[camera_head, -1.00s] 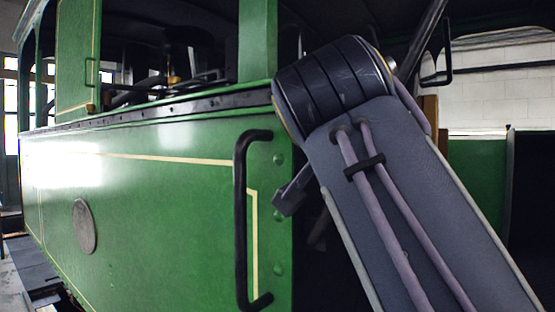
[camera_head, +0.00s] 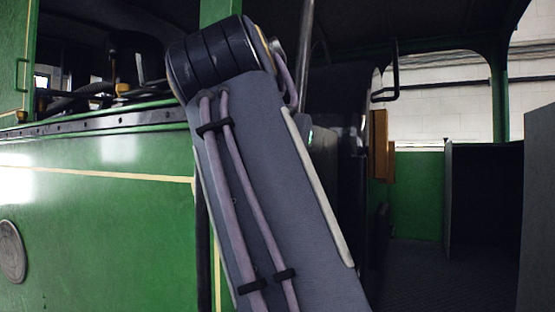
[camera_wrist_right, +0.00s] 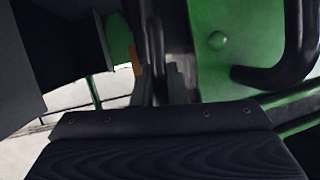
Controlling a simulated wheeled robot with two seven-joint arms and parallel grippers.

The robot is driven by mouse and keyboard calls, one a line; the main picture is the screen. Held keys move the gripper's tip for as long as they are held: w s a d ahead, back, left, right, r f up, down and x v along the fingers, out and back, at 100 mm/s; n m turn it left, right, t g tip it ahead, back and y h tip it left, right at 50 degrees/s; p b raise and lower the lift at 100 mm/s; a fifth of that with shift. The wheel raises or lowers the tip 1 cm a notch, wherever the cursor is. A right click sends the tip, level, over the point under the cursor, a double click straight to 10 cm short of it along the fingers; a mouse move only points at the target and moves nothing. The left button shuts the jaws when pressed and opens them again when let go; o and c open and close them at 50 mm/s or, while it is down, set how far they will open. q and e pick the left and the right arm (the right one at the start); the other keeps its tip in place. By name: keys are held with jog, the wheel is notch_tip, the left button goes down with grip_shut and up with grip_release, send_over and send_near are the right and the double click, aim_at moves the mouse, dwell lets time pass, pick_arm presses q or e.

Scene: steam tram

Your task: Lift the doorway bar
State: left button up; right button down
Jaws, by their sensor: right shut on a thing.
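My right arm (camera_head: 265,190) rises across the middle of the head view and hides its own gripper. In the right wrist view my right gripper (camera_wrist_right: 165,80) is shut on a narrow dark bar (camera_wrist_right: 154,35), seemingly the doorway bar, beside the edge of the green panel (camera_wrist_right: 218,70). The bar is dark and partly hidden, so its ends and its tilt cannot be told. My left gripper is in neither view.
A black curved handle (camera_wrist_right: 290,50) is fixed to the green panel, close to my right gripper. The tram's green side (camera_head: 100,220) fills the left of the head view. The dark open cab floor (camera_head: 415,265) lies to the right, with a black bracket (camera_head: 385,96) above.

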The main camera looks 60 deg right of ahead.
jog(key=c, duration=1.5)
grip_release()
jog(key=shift+o, duration=0.2)
jog(key=v, duration=0.8)
jog(key=shift+d, duration=0.1)
